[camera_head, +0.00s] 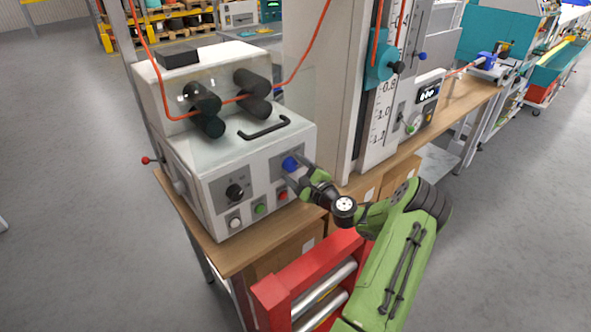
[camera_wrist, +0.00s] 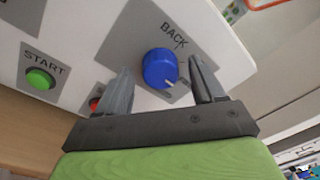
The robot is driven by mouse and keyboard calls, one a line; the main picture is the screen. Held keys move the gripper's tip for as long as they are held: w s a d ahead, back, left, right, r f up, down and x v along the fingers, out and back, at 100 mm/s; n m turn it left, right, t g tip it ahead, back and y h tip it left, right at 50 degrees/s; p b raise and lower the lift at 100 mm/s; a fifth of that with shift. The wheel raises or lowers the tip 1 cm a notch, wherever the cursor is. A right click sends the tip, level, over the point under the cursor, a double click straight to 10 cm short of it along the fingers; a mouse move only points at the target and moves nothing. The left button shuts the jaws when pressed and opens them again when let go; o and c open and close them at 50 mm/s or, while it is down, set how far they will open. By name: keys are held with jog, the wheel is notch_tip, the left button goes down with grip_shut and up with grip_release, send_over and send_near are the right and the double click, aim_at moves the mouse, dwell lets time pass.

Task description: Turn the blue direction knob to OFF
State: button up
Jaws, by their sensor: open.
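The blue direction knob (camera_wrist: 158,68) sits on a grey label plate (camera_wrist: 192,28) on the front of the white machine. The word BACK shows above it in the wrist view; other lettering on the plate is hidden or too small to read. A pale mark on the knob's rim faces down and right, toward my gripper. My gripper (camera_wrist: 160,80) is open, with one finger on each side of the knob. I cannot tell whether either finger touches it. In the head view the knob (camera_head: 290,163) shows just beyond my gripper (camera_head: 296,176).
A green START button (camera_wrist: 40,79) and a partly hidden red button (camera_wrist: 95,103) are beside the knob. A black knob (camera_head: 235,191) and a white button (camera_head: 235,223) are further left. The machine stands on a wooden bench (camera_head: 232,262), with red-framed rollers (camera_head: 315,275) in front.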

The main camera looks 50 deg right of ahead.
jog(key=c, duration=1.1)
jog(key=shift+o, duration=0.2)
jog(key=shift+f+n+b, duration=0.1)
jog(key=shift+n+b, duration=0.2)
jog(key=shift+b, duration=0.05)
jog(key=n+b, duration=0.3)
jog(key=b, duration=0.1)
jog(key=shift+f, duration=0.2)
jog(key=n+b, duration=0.4)
jog(key=shift+n+b, duration=0.7)
jog(key=shift+r, duration=0.1)
